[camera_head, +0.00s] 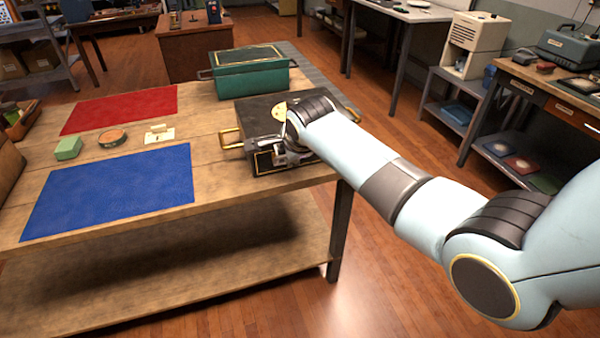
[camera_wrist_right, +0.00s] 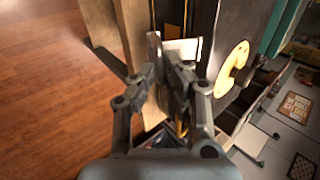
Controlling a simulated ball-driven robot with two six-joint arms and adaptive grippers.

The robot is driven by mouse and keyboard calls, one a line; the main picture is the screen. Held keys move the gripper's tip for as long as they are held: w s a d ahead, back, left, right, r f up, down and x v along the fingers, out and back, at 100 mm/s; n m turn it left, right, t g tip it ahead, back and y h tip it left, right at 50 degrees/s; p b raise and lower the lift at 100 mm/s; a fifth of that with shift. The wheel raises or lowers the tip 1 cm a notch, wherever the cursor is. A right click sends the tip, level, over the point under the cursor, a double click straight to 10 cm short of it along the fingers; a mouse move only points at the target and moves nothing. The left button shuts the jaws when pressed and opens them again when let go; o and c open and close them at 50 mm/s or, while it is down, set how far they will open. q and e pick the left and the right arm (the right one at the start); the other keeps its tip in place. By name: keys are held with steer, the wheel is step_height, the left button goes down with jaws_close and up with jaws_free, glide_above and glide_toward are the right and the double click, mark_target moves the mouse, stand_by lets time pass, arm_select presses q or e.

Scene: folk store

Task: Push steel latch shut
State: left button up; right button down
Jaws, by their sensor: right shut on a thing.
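A black box (camera_head: 262,117) with brass side handles stands at the right end of the wooden table. My right gripper (camera_head: 284,152) is at its front face, and my arm and wrist cover part of the box. In the right wrist view, my right gripper (camera_wrist_right: 164,62) has its fingers close together against the box front. A pale metal piece, seemingly the steel latch (camera_wrist_right: 183,48), shows at the fingertips. The fingers partly hide it, so I cannot tell how far it is closed. My left gripper is not in view.
A green box (camera_head: 250,77) stands behind the black box. A red mat (camera_head: 120,107), a blue mat (camera_head: 110,190), a green block (camera_head: 68,148), a round tin (camera_head: 112,137) and a small cream piece (camera_head: 158,133) lie to the left. Floor is clear in front.

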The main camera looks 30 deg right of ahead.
step_height(320, 180, down, 3)
steer(key=t+h+b, duration=0.1)
steer(key=t+b, duration=0.2)
steer(key=b, duration=0.3)
steer(key=shift+f+t+b, duration=0.15)
steer(key=shift+t+b, duration=0.15)
steer(key=shift+b, duration=0.05)
steer(key=c, duration=1.9)
jaws_free()
steer(key=shift+w+r, duration=0.1)
steer(key=shift+r, duration=0.15)
steer(key=shift+o, duration=2.4)
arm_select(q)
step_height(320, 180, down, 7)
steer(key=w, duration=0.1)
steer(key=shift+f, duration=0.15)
arm_select(e)
steer(key=v, duration=1.2)
